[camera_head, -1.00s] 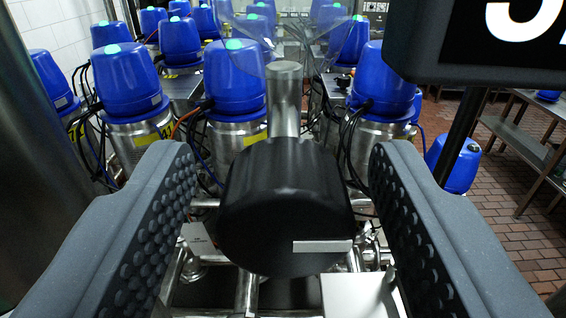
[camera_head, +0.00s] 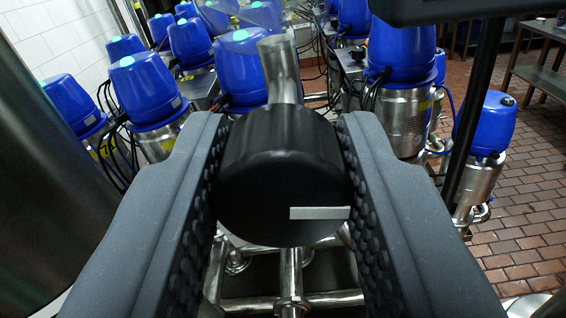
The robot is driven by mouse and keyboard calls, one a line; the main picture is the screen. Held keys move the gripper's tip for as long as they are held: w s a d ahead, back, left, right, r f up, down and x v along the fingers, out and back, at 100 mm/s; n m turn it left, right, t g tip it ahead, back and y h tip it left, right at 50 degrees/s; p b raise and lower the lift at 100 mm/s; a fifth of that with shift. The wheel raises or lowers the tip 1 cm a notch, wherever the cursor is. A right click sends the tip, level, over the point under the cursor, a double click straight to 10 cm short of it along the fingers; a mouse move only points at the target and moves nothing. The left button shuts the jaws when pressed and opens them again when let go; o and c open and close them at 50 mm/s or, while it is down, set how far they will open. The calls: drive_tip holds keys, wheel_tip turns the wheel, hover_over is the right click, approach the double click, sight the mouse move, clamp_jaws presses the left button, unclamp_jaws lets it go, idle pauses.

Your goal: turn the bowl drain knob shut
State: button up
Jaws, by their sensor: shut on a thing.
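The knob (camera_head: 275,170) is a thick black round cap in the middle of the camera_head view, with a pale flat strip on its lower face. A steel stem or pipe (camera_head: 281,70) rises behind its top. My gripper (camera_head: 281,190) is shut on the knob, with one dark studded finger pressed against its left side and the other against its right. The inner pads are partly hidden by the knob and the fingers. Whether the drain is open or shut does not show.
Blue-capped steel valves (camera_head: 400,85) stand in rows behind the knob, with black cables between them. Steel pipes (camera_head: 290,285) run below it. A dark post (camera_head: 475,120) stands at right. Brick-coloured floor (camera_head: 520,230) lies clear at right, with a steel table (camera_head: 545,70) beyond.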

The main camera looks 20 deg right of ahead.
drive_tip(key=m, duration=1.3)
drive_tip(key=shift+f, duration=0.1)
drive_tip(key=shift+m, duration=1.3)
drive_tip(key=shift+f+m, duration=0.15)
drive_tip(key=shift+m, duration=0.15)
drive_tip(key=o, duration=1)
drive_tip(key=shift+d, duration=0.1)
